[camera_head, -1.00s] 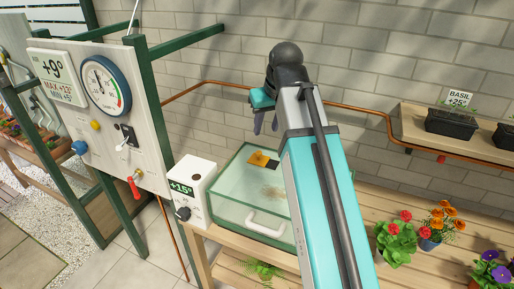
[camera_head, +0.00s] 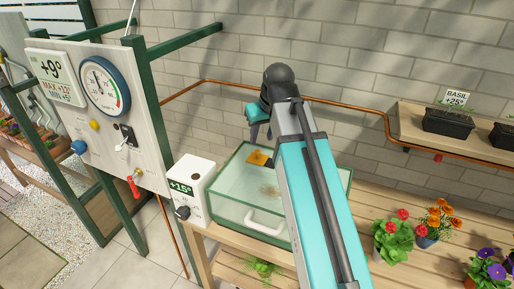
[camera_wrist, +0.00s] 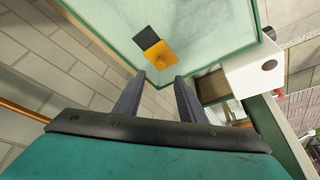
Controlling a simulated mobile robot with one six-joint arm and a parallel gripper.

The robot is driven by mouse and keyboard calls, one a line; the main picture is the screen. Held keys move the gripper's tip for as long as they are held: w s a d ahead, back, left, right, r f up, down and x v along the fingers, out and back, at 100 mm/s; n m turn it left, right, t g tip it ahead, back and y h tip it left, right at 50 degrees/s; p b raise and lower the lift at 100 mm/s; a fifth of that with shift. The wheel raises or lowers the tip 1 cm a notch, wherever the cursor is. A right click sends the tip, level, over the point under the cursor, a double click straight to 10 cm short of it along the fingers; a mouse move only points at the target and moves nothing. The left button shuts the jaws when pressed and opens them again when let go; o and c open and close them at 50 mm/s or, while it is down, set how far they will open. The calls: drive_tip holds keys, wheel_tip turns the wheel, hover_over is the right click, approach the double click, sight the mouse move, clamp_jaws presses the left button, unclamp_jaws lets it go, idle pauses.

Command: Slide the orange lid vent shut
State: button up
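The orange lid vent (camera_head: 258,157) is a small square slider with a knob on the clear lid of a green-framed glass box (camera_head: 228,216). A dark square opening (camera_head: 271,163) shows beside it, so the vent stands at least partly open. In the wrist view the orange vent (camera_wrist: 160,56) lies just beyond the fingertips, with the dark opening (camera_wrist: 146,38) farther up. My gripper (camera_head: 262,138) is above the back of the lid. Its two fingers (camera_wrist: 160,77) are apart, with nothing between them. I cannot tell the exact gap between fingertips and vent.
A white control box (camera_head: 193,187) reading +15° stands left of the glass box. A white handle (camera_head: 265,222) sits at its front. A copper pipe (camera_head: 350,113) runs along the brick wall behind. Flower pots (camera_head: 394,240) stand on the wooden bench at right.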

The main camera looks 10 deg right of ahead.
sight(258, 151)
drive_tip(key=shift+p+x, duration=0.85)
drive_tip(key=shift+x, duration=3.35)
drive_tip(key=shift+c, duration=0.5)
clamp_jaws()
